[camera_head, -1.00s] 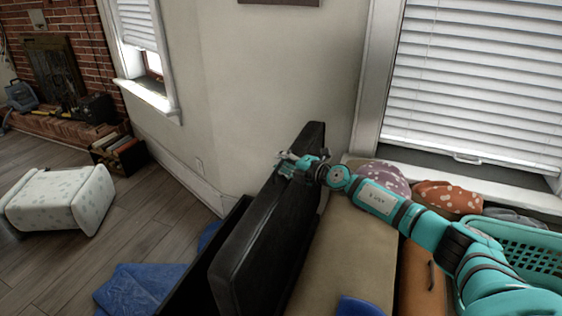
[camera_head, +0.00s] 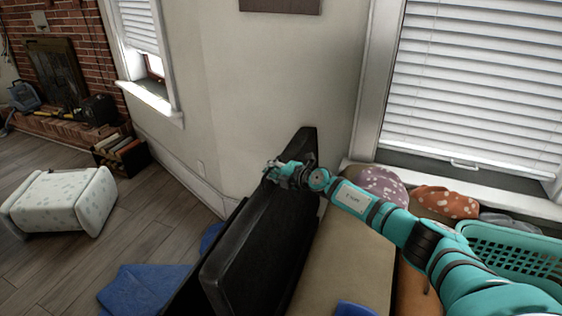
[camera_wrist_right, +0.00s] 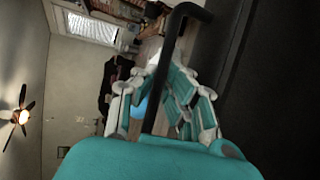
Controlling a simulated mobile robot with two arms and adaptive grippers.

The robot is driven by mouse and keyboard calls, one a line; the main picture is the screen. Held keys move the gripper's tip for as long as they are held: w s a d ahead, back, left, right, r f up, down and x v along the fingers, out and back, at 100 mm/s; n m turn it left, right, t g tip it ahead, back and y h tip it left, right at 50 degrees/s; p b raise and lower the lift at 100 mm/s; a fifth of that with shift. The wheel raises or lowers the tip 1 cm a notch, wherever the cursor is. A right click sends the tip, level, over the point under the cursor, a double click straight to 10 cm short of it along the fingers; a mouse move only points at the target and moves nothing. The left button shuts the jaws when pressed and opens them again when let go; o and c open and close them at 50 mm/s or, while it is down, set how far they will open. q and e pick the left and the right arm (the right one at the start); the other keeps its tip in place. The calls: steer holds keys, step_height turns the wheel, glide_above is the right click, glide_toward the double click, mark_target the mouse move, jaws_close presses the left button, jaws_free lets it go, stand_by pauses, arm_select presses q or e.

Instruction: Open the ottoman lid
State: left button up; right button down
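The black ottoman shows at the lower middle of the head view; its lid (camera_head: 262,240) stands raised and tilted on edge. A strip of the dark ottoman body (camera_head: 190,292) shows to the left of the lid; the inside is hidden. My right gripper (camera_head: 272,172) is at the lid's upper far edge; contact cannot be told. In the right wrist view its fingers (camera_wrist_right: 165,105) look spread, with a dark bent bar (camera_wrist_right: 168,68) crossing in front of them. The lid's dark face (camera_wrist_right: 265,90) fills the right side there. My left gripper is out of view.
A tan bench cushion (camera_head: 345,262) and a teal basket (camera_head: 515,250) are on the right below the window. Blue cloth (camera_head: 140,287) lies on the floor at left. A white patterned stool (camera_head: 60,200) is farther left. Wooden floor between is clear.

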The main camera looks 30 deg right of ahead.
arm_select(q)
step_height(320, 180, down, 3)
steer(key=b, duration=0.3)
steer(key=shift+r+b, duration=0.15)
steer(key=shift+b, duration=0.25)
arm_select(e)
steer(key=w+a+f+g, duration=0.1)
steer(key=w+a+f, duration=0.2)
steer(key=w+a, duration=0.4)
steer(key=shift+w+f+n+h, duration=0.2)
steer(key=shift+w+n+h, duration=0.1)
steer(key=shift+w, duration=0.1)
steer(key=shift+d, duration=0.1)
